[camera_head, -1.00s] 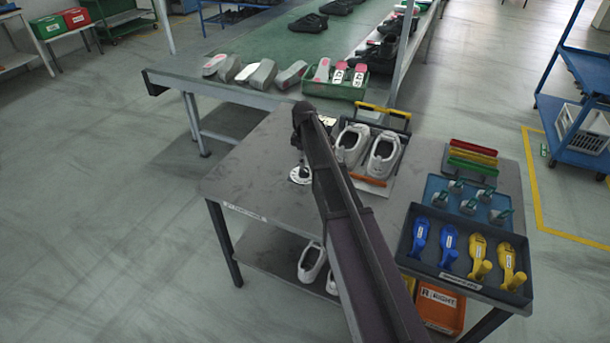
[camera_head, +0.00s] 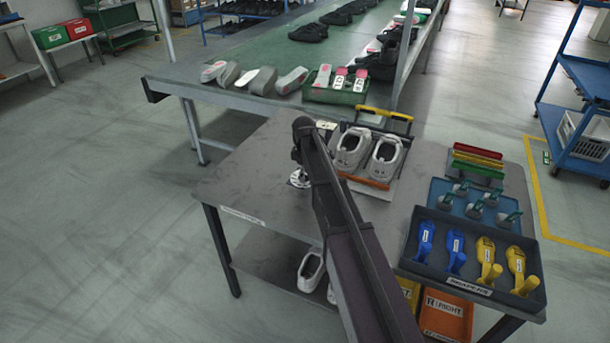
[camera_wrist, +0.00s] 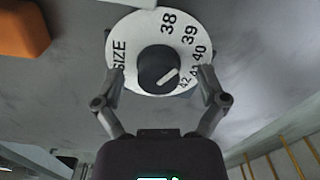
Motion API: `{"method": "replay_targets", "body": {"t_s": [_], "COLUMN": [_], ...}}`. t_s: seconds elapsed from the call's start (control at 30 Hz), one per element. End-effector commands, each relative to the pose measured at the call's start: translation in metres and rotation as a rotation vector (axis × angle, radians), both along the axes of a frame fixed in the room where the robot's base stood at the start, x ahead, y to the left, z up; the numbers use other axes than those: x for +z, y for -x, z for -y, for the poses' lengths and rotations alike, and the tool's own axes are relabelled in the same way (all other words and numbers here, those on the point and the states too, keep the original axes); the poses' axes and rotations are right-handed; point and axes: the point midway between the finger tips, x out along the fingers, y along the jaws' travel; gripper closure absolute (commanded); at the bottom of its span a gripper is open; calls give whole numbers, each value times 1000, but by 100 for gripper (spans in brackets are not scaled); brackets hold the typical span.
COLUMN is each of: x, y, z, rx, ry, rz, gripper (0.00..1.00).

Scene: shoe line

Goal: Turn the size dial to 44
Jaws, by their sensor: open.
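The size dial (camera_wrist: 126,32) is a white disc marked SIZE, with 38, 39, 40 and more numbers running down its right side. A dark round knob (camera_wrist: 153,64) sits in its middle, with a pale pointer line slanting toward the lower-right numbers. I cannot tell exactly which number it marks. My gripper (camera_wrist: 161,71) is open, with one finger on each side of the knob, over the disc's edges, apart from the knob. In the head view the dial (camera_head: 299,179) shows as a small white disc on the grey table, partly behind my arm.
On the grey table (camera_head: 245,185), a carrier (camera_head: 370,183) with two grey-white shoes stands right of my arm. Further right are a blue tray (camera_head: 438,192) and a dark tray (camera_head: 425,265) of blue and yellow tools. The table's left part is clear. A green conveyor (camera_head: 230,55) runs behind.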

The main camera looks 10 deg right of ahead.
Motion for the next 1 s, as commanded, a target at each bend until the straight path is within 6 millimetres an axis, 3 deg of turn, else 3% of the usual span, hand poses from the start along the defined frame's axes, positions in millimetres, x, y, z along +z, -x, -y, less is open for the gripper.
{"method": "replay_targets", "body": {"t_s": [0.17,0.43,1.0], "x": [0,0,0], "y": [0,0,2], "z": [0,0,-2], "rx": [0,0,-90], "ry": [0,0,-1], "rz": [0,-1,-4], "gripper": [11,92,92]}}
